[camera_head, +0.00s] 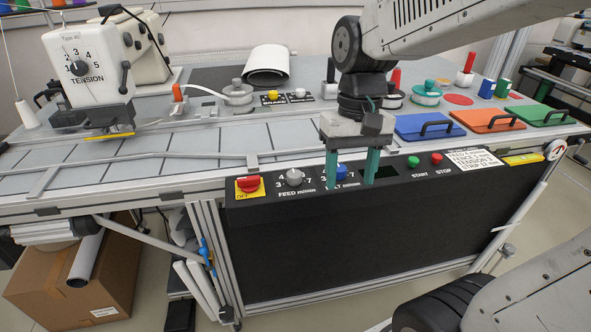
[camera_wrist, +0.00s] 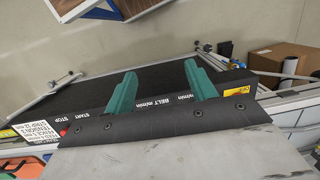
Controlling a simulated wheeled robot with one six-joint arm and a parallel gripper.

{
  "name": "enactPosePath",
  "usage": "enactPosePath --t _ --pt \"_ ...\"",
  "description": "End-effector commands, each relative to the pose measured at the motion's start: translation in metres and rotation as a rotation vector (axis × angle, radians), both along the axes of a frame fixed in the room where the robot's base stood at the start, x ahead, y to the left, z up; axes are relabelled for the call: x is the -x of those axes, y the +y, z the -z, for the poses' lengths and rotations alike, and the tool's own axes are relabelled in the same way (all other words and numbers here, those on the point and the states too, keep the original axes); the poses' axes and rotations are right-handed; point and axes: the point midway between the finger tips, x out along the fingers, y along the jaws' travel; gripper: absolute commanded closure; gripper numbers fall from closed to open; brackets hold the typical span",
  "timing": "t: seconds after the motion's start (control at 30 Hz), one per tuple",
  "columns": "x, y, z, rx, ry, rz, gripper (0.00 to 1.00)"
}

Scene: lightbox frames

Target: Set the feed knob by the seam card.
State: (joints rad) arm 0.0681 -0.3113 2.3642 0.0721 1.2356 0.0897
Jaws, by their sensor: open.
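The feed knob (camera_head: 294,177) is a grey knob on the black front panel, labelled FEED m/min, with numbers around it. Its pointer is too small to read. The seam card (camera_head: 468,161) is white with black print at the panel's right; its lines name feed, fence, tension and strip, but the feed figure is unclear. It also shows in the wrist view (camera_wrist: 35,132). My gripper (camera_head: 350,184) is open and empty, its teal fingers in front of the panel, right of the feed knob. The wrist view shows both fingers (camera_wrist: 159,67) apart; the feed knob is hidden there.
A blue BELT knob (camera_head: 341,173) shows between my fingers. A red OFF switch (camera_head: 248,185) is left of the feed knob. Green START (camera_head: 412,161) and red STOP (camera_head: 436,158) buttons are to the right. A sewing machine (camera_head: 92,75) stands at left.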

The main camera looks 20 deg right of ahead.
Motion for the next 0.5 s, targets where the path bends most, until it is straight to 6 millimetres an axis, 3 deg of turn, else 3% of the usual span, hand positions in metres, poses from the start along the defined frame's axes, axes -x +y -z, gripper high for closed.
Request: enactPosePath --t 0.03,0.3,0.5 --pt "-0.019 -0.001 0.006 -0.013 0.035 0.048 0.44" --pt "-0.118 -0.002 0.038 -0.067 0.171 0.369 0.44" --pt "-0.178 0.001 0.051 -0.093 0.227 0.621 0.44"
